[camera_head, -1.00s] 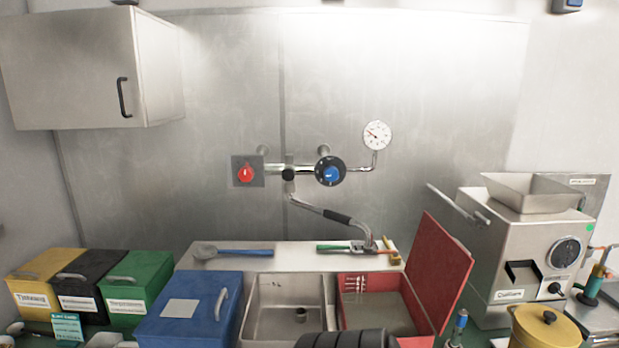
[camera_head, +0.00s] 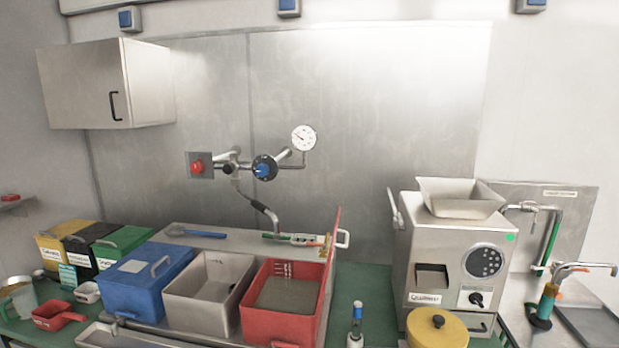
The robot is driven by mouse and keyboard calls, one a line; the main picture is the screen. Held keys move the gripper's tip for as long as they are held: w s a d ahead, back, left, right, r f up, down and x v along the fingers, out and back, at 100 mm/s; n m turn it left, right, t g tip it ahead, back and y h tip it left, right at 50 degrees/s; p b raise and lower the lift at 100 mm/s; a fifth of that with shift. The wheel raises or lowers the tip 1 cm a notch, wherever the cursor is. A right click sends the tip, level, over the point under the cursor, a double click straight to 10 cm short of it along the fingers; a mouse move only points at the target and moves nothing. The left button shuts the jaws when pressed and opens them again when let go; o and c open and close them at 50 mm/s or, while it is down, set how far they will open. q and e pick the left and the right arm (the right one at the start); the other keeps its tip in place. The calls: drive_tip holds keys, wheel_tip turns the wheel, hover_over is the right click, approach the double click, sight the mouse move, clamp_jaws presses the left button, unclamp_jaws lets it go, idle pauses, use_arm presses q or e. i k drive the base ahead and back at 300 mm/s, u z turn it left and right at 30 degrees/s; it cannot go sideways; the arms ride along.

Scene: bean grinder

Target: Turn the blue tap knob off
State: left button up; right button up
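The blue tap knob (camera_head: 264,168) sits on a round black disc on the wall pipe, left of the middle of the head view. Its exact turn position is too small to tell. A red knob (camera_head: 197,167) on a grey square plate is to its left on the same pipe. A round white pressure gauge (camera_head: 304,138) stands above and right of the blue knob. The tap spout (camera_head: 262,207) bends down toward the counter. Neither of my grippers shows in this view.
Below the tap stand a blue box (camera_head: 146,280), a steel basin (camera_head: 209,283) and a red box (camera_head: 283,302) with its lid raised. A steel grinder (camera_head: 460,265) and yellow pot (camera_head: 437,328) are at right.

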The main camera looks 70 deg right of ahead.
sight(262, 169)
drive_tip(key=z, duration=0.05)
drive_tip(key=k, duration=0.5)
drive_tip(key=z, duration=2.1)
